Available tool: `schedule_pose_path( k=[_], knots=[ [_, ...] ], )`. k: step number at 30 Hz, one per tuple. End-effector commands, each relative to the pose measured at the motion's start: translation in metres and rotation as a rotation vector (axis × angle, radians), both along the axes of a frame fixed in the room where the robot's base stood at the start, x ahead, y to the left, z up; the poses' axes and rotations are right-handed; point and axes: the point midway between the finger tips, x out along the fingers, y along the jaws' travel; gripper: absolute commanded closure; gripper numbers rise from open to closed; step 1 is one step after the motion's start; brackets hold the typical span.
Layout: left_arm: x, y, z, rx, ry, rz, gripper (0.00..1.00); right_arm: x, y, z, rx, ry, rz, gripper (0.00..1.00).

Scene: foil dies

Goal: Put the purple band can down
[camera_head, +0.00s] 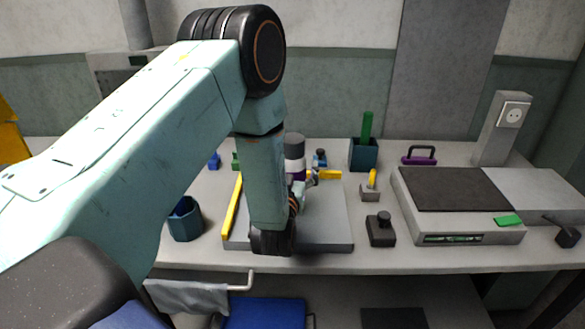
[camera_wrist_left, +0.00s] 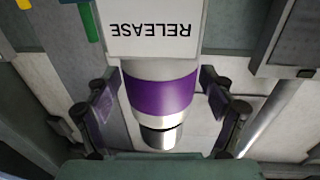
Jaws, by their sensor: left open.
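The purple band can (camera_wrist_left: 163,92) shows close up in the left wrist view, with a purple band, a white part and a metallic end. In the head view the can (camera_head: 294,165) is behind my left arm; its base is hidden, so what it rests on cannot be told. My left gripper (camera_wrist_left: 160,112) is open, with one finger on each side of the can and gaps showing. In the head view the gripper (camera_head: 303,187) is partly covered by my arm. A white panel marked RELEASE (camera_wrist_left: 150,32) appears upside down beside the can.
A grey board (camera_head: 330,232) with a yellow bar (camera_head: 231,210) lies under my arm. A blue-green cup (camera_head: 185,222) stands left, a dark block with a knob (camera_head: 381,230) right. A green-stick holder (camera_head: 363,155) and a flat machine (camera_head: 458,236) are farther right.

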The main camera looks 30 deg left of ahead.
Motion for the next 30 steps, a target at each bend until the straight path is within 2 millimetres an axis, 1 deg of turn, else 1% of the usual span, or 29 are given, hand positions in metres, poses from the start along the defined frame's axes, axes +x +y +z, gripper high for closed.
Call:
schedule_pose_path(
  k=[3,5,8,18,21,25,30],
  knots=[
    [0.000,0.000,0.004,0.000,-0.001,0.000,0.18,0.000,0.000,0.003,0.000,0.000,0.000,0.60],
    [-0.005,-0.003,0.003,0.000,0.002,-0.001,0.18,0.000,0.000,0.003,0.000,0.000,0.000,0.60],
    [-0.021,-0.010,0.002,0.000,0.003,-0.002,0.18,0.000,0.000,0.001,0.000,0.000,0.000,0.60],
    [-0.084,-0.039,0.002,0.003,0.005,-0.005,0.18,0.000,0.000,-0.005,0.000,0.000,0.000,0.60],
    [-0.096,-0.045,0.002,0.001,0.004,-0.003,0.18,0.000,0.000,-0.006,0.000,0.000,0.000,0.60],
    [-0.106,-0.048,0.003,0.001,0.002,-0.001,0.18,0.000,0.000,-0.006,0.000,0.000,0.000,0.60],
    [-0.110,-0.050,0.003,0.000,0.000,0.000,0.18,0.000,0.000,-0.007,0.000,0.000,0.000,0.60]
  ],
)
